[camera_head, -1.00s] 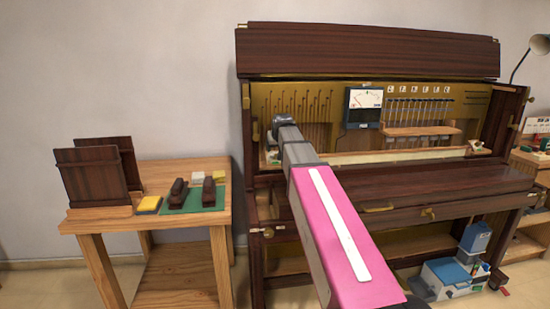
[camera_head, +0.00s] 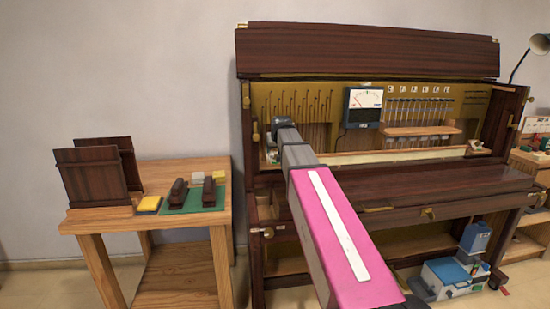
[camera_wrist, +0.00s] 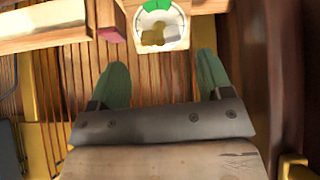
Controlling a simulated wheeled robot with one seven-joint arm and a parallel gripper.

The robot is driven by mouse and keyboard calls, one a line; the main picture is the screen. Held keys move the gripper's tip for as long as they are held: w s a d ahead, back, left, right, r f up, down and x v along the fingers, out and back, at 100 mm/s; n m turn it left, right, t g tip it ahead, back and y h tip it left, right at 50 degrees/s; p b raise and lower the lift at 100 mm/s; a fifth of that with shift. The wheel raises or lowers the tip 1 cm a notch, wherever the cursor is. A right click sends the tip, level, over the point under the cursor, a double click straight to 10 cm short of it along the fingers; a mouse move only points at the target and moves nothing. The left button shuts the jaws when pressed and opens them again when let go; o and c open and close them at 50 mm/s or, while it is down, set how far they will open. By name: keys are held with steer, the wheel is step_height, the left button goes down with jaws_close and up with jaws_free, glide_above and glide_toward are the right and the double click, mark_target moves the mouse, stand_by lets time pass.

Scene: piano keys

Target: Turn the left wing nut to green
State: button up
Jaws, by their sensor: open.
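The left wing nut (camera_wrist: 152,36) is a small brass-coloured piece on a round white dial (camera_wrist: 180,40) at the top of the wrist view. The dial has a green segment (camera_wrist: 160,5) at its upper edge in that view. My gripper (camera_wrist: 161,68) is open, with its two green fingers spread wide and nothing between them. The fingertips are just below the dial in the picture, one to each side, apart from the wing nut. In the head view my arm reaches into the left end of the open piano and largely hides the left dial area.
The piano (camera_head: 365,50) has a meter (camera_head: 362,105) inside, right of my arm. In the wrist view, a pale wooden rail (camera_wrist: 45,40) and a reddish block (camera_wrist: 111,22) lie left of the dial. A dark side wall (camera_wrist: 297,80) is close on the right.

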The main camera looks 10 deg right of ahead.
mark_target(275, 156)
steer(key=shift+x, duration=3.5)
steer(key=shift+s+r, duration=0.4)
steer(key=shift+r, duration=0.1)
steer(key=c, duration=0.7)
